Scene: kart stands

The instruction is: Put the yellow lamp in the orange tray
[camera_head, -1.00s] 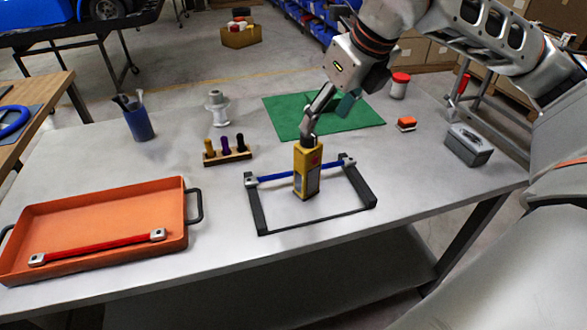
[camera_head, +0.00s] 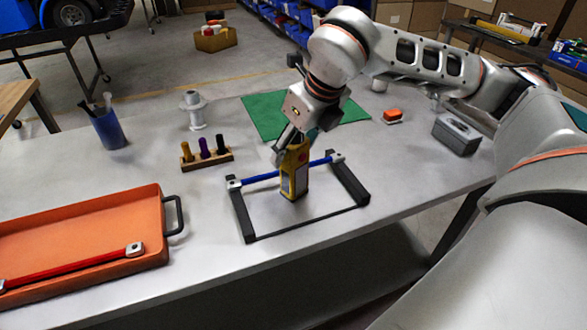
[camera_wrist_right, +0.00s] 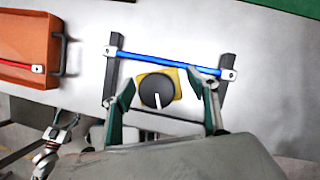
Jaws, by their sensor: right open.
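The yellow lamp (camera_head: 294,172) stands upright on the table inside a black frame stand with a blue bar (camera_head: 262,177). In the right wrist view the lamp (camera_wrist_right: 176,82) shows from above, with a dark round top. My right gripper (camera_head: 290,145) is open at the lamp's top; in the wrist view its fingers (camera_wrist_right: 161,80) are on either side of the lamp. Contact cannot be told. The orange tray (camera_head: 80,218) is at the left, with a red bar (camera_head: 75,267) over its near side. What seems to be my left gripper (camera_wrist_right: 55,140) shows small in the wrist view.
A wooden rack with several coloured pegs (camera_head: 207,157), a white spool (camera_head: 194,110) and a blue cup (camera_head: 109,128) stand behind. A green mat (camera_head: 262,112) lies beyond the lamp. A grey box (camera_head: 457,134) is at the right. Bare table separates stand and tray.

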